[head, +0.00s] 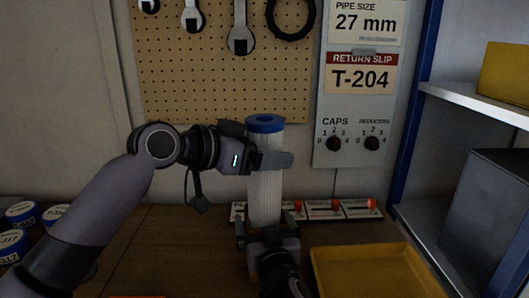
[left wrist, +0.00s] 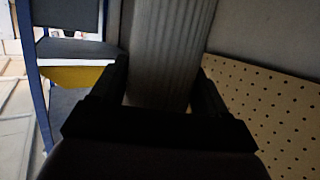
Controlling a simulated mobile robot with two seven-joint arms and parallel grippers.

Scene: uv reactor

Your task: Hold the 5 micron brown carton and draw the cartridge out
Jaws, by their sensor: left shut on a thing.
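A tall white pleated cartridge (head: 265,190) with a blue end cap (head: 264,124) stands upright in the head view. My left gripper (head: 268,160) is shut on its upper part, just below the cap. The left wrist view shows the ribbed cartridge (left wrist: 168,50) between the left gripper's fingers (left wrist: 165,90). My right gripper (head: 269,228) is low at the cartridge's bottom end, its fingers spread to either side. The cartridge's lower end is hidden by it. I cannot clearly make out the brown carton or whether the right fingers touch anything.
A yellow tray (head: 370,270) lies on the bench at the right. A row of small blocks with red-orange parts (head: 335,208) is behind the cartridge. Blue-and-white lidded containers (head: 22,212) stand at far left. Shelving (head: 470,104) rises at right; a pegboard (head: 210,85) hangs behind.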

